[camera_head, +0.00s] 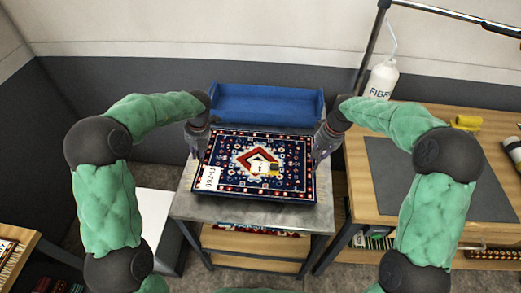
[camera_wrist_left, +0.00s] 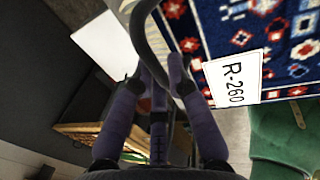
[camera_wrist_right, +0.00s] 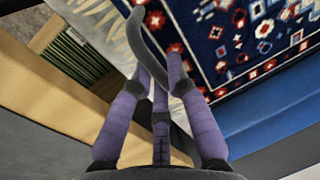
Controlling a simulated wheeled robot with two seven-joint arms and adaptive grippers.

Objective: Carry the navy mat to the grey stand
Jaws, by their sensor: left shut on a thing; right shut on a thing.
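The navy mat (camera_head: 290,147), patterned in red and white with a white "R-260" label, lies level over the grey stand (camera_head: 192,205). I cannot tell whether it rests on the top or hangs just above it. My left gripper (camera_head: 198,145) is shut at the mat's left edge and my right gripper (camera_head: 321,147) at its right edge. The mat also shows in the left wrist view (camera_wrist_left: 237,35) and the right wrist view (camera_wrist_right: 235,35). In each wrist view a dark curved strip passes by the fingers beside the mat; the exact grip is partly hidden.
A blue open tray (camera_head: 265,104) stands behind the mat. A wooden workbench (camera_head: 360,190) with a dark pad, a white bottle (camera_head: 381,80) and a lamp arm is on the right. A white box (camera_head: 153,222) stands left of the stand.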

